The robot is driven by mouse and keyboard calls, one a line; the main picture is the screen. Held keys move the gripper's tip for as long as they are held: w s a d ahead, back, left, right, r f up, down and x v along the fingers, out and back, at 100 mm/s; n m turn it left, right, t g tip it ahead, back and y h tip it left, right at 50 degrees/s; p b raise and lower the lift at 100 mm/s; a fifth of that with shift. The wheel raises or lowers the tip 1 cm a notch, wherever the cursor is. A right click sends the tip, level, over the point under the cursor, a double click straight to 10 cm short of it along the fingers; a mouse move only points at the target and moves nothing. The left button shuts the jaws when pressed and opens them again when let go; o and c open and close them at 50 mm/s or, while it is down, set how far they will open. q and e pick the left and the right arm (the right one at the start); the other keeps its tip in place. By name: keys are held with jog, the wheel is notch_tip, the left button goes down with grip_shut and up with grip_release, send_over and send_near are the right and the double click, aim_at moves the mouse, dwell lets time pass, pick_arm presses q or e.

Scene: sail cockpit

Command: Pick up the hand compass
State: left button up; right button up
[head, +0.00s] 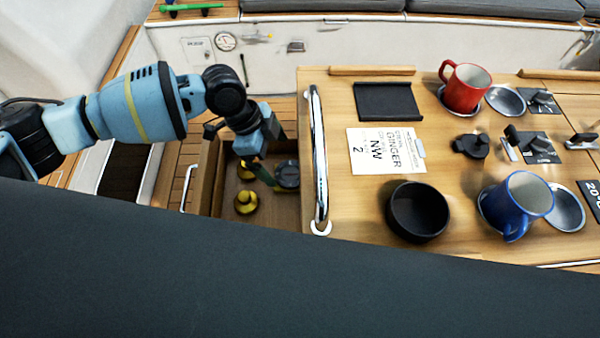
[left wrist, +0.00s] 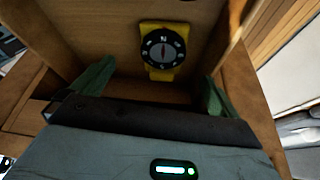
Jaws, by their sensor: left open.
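The hand compass (left wrist: 164,50) shows in the left wrist view, with a black dial marked with letters and a yellow body. It lies in a wooden compartment, ahead of my left gripper's green fingers (left wrist: 155,88). The fingers are apart with nothing between them. My right gripper is not in view.
A chrome rail (head: 319,160) borders the table (head: 340,210) on the right. The table holds a black bowl (head: 418,211), a blue mug (head: 516,204), a red mug (head: 464,87) and a paper card (head: 386,151).

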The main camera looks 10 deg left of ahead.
aim_at(289, 173)
pick_arm(q)
jog(key=shift+x, duration=1)
jog(key=shift+w+x, duration=0.1)
jog(key=shift+x, duration=1.3)
jog(key=shift+w+x, duration=0.15)
jog(key=shift+x, duration=1.25)
jog(key=shift+a, duration=0.1)
jog(key=shift+c, duration=0.2)
jog(key=c, duration=1.2)
jog(key=shift+r, duration=0.1)
